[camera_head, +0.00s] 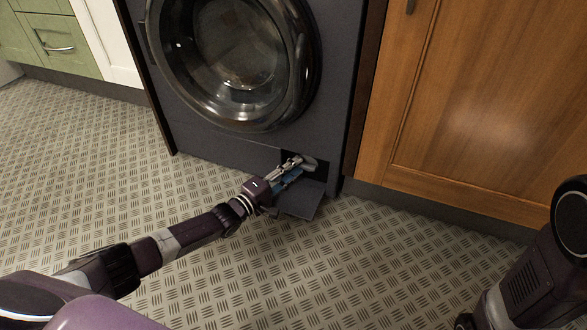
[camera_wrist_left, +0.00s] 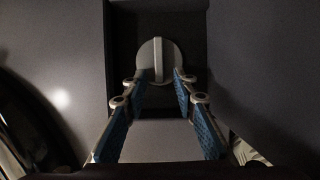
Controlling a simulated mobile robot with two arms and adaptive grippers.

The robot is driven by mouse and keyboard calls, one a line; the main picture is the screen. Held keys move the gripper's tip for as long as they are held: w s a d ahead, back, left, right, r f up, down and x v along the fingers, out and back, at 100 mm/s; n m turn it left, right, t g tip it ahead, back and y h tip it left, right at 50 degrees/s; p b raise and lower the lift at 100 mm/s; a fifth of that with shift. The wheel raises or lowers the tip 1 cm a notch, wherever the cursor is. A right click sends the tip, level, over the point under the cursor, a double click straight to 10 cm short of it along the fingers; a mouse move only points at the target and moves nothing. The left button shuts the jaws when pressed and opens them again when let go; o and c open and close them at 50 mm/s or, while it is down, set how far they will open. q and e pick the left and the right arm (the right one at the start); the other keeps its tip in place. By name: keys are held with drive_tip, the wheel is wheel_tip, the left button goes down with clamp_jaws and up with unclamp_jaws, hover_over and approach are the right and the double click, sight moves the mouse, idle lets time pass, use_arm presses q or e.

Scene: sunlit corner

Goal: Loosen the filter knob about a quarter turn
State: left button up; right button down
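The filter knob (camera_wrist_left: 159,62) is a round grey disc with a raised upright bar across its middle, set in a dark recess. It shows in the left wrist view and in part in the head view (camera_head: 309,163). My left gripper (camera_wrist_left: 160,76) is in front of the recess. Its blue-padded fingers stand apart, one on each side of the knob's lower part, with a gap to the central bar. In the head view the left gripper (camera_head: 298,164) reaches into the opening low on the washing machine (camera_head: 222,140). I cannot tell whether the fingers touch the disc's rim.
The filter flap (camera_head: 299,203) hangs open below the recess, under my left gripper. The round glass door (camera_head: 235,60) is closed above. A wooden cabinet (camera_head: 470,100) stands to the right, green drawers (camera_head: 50,40) to the left. The patterned floor (camera_head: 240,280) in front is clear.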

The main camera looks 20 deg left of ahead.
use_arm(q)
drive_tip(key=v, duration=1.2)
